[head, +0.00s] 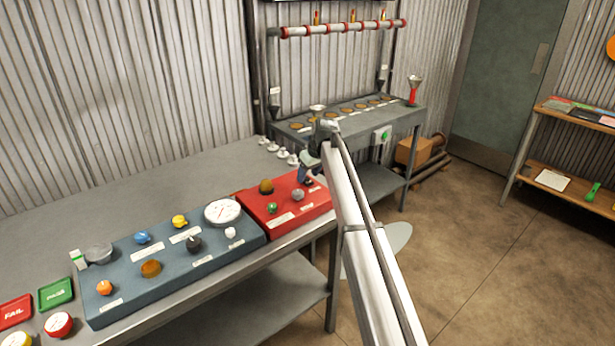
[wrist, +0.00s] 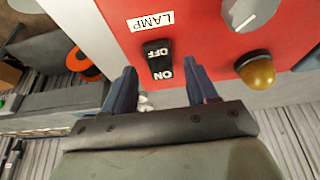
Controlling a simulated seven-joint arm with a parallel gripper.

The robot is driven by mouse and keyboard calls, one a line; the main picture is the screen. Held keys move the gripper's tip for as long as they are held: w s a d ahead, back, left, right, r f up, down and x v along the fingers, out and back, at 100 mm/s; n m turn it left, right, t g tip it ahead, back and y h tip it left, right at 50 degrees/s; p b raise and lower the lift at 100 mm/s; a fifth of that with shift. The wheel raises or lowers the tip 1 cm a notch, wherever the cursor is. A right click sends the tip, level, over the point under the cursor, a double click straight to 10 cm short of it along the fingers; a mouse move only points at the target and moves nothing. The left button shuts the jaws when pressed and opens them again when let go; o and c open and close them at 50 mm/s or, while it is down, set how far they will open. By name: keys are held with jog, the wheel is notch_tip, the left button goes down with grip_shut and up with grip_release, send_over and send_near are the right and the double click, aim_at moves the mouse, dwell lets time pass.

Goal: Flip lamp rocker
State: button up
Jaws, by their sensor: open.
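The lamp rocker (wrist: 158,60) is a black switch marked OFF and ON, on a red panel (wrist: 115,14) in the wrist view. A white LAMP label (wrist: 150,21) sits beside it. My gripper (wrist: 162,80) is open, with its two blue fingers apart on either side of the rocker's ON end in the picture. I cannot tell whether the fingers touch the panel. In the head view the red panel (head: 262,222) sits on the bench, and my gripper (head: 307,174) is over its right end. My arm hides the rocker there.
On the red panel are a grey knob (wrist: 248,12) and an amber lamp (wrist: 257,70). A blue panel (head: 215,252) with a gauge, knobs and lamps stands to the left. Small white pieces (head: 285,155) lie behind the red panel. The bench (head: 120,195) is clear at the back left.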

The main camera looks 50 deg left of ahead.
jog(key=shift+x, duration=0.8)
jog(key=shift+c, duration=0.3)
jog(key=c, duration=1)
jog(key=shift+w+a+r+h, duration=0.1)
jog(key=shift+a+h, duration=0.45)
jog(key=shift+h, duration=1.65)
jog(key=o, duration=1.1)
jog(key=shift+c, duration=0.2)
jog(key=shift+r, duration=0.1)
